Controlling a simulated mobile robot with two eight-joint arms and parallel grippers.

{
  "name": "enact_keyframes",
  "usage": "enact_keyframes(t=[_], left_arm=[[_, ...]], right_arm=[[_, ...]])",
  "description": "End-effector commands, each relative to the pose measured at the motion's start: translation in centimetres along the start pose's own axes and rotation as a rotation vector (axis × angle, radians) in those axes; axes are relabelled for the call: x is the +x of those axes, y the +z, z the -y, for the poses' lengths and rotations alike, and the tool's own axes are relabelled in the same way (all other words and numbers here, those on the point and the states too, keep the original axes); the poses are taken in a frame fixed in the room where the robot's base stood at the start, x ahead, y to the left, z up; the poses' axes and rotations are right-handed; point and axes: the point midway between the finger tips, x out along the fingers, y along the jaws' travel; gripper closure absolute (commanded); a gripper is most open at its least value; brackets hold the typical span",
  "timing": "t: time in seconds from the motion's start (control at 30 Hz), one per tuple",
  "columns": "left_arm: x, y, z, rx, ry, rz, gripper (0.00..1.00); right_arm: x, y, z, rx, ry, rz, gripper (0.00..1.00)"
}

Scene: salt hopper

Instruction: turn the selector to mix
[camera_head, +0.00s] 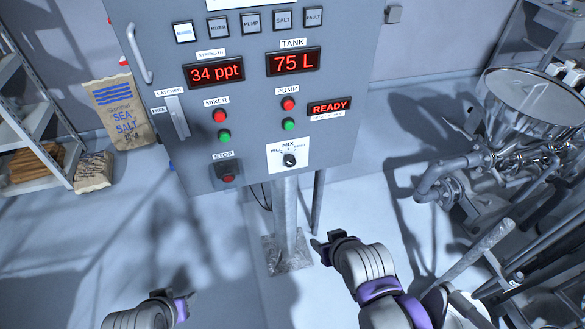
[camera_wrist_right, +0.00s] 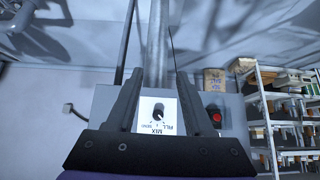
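The selector (camera_head: 290,160) is a small black knob on a white plate at the lower right of the grey control panel (camera_head: 240,120). MIX is printed above it, with smaller labels to either side. Its exact pointer position is too small to tell. In the right wrist view the selector (camera_wrist_right: 158,110) appears upside down between my fingers, beyond them and apart. My right gripper (camera_head: 325,242) is below and in front of the panel; the wrist view shows its fingers (camera_wrist_right: 158,75) spread and empty. My left gripper (camera_head: 180,297) is low at the bottom left, its fingers unclear.
A red stop button (camera_head: 228,178) sits left of the selector, and it also shows in the wrist view (camera_wrist_right: 216,117). A metal post (camera_head: 288,220) holds the panel. A steel hopper (camera_head: 530,100) with pipes stands at right. Salt bags (camera_head: 120,112) and shelves are at left.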

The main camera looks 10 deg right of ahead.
Motion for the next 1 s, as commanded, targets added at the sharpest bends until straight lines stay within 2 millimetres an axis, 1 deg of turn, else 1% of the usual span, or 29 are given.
enact_keyframes(t=[0.03,0.1,0.2,0.3,0.43,0.6,0.73,0.83,1.0], left_arm=[[0.8,0.9,0.0,0.000,0.000,0.008,0.50],[1.4,1.5,0.0,0.000,0.000,0.013,0.50],[2.2,2.3,0.0,0.000,0.000,0.019,0.50],[2.9,3.0,0.0,0.000,0.000,0.024,0.50],[3.6,3.6,0.0,0.000,0.000,0.029,0.50],[4.1,4.1,0.0,0.000,0.000,0.032,0.50],[4.1,4.1,0.0,0.000,0.000,0.032,0.50],[4.0,4.0,0.0,0.000,0.000,0.031,0.50],[3.6,3.6,0.0,0.000,0.000,0.029,0.50]], right_arm=[[1.9,-1.0,0.3,-0.007,-0.010,-0.068,0.37],[3.9,-3.1,0.7,-0.015,-0.020,-0.185,0.27],[6.2,-5.7,1.1,-0.022,-0.029,-0.352,0.27],[7.8,-7.8,1.4,-0.025,-0.030,-0.518,0.27],[8.8,-9.5,1.5,-0.021,-0.019,-0.701,0.27],[9.0,-10.3,1.4,-0.014,-0.003,-0.849,0.27],[8.9,-10.6,1.3,-0.012,0.004,-0.889,0.27],[9.3,-11.4,1.3,-0.012,0.004,-0.893,0.27],[11.1,-13.7,1.3,-0.013,0.005,-0.892,0.27]])
